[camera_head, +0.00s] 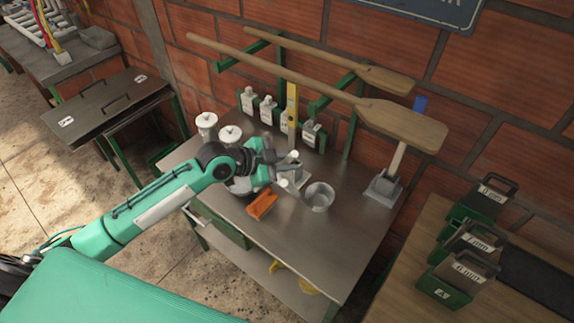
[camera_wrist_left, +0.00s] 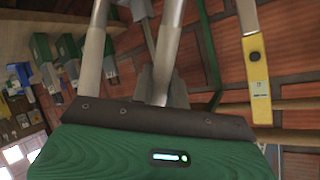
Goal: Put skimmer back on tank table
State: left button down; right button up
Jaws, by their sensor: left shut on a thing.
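My left gripper (camera_head: 281,168) is over the middle of the steel table (camera_head: 345,235). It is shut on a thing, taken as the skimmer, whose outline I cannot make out. A grey and white piece (camera_head: 296,174) shows beside the fingertips; I cannot tell if it is part of the skimmer. In the left wrist view, two pale rods of the gripper (camera_wrist_left: 130,55) stand apart above its green body. My right gripper is not in view. I cannot tell which table is the tank table.
On the steel table are an orange block (camera_head: 262,205), a metal cup (camera_head: 319,196), white-lidded jars (camera_head: 206,122) and a grey scoop (camera_head: 384,188). Wooden paddles (camera_head: 400,122) hang over its back. Green boxes (camera_head: 452,275) stand on the right table. A dark-topped stand (camera_head: 105,108) is at left.

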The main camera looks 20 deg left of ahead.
pick_arm(q)
notch_tip(320, 180, down, 2)
jog(key=shift+f, duration=0.2)
jog(key=c, duration=1.5)
grip_release()
jog(key=shift+o, duration=0.6)
jog(key=shift+s+a+r, duration=0.15)
jog(key=shift+s+a, duration=0.2)
jog(key=shift+a, duration=0.1)
jog(key=b+v, duration=0.3)
jog(key=v, duration=0.7)
jog(key=shift+s+a+r+b, duration=0.2)
jog(key=shift+s+r+b, duration=0.05)
jog(key=shift+r+b, duration=0.1)
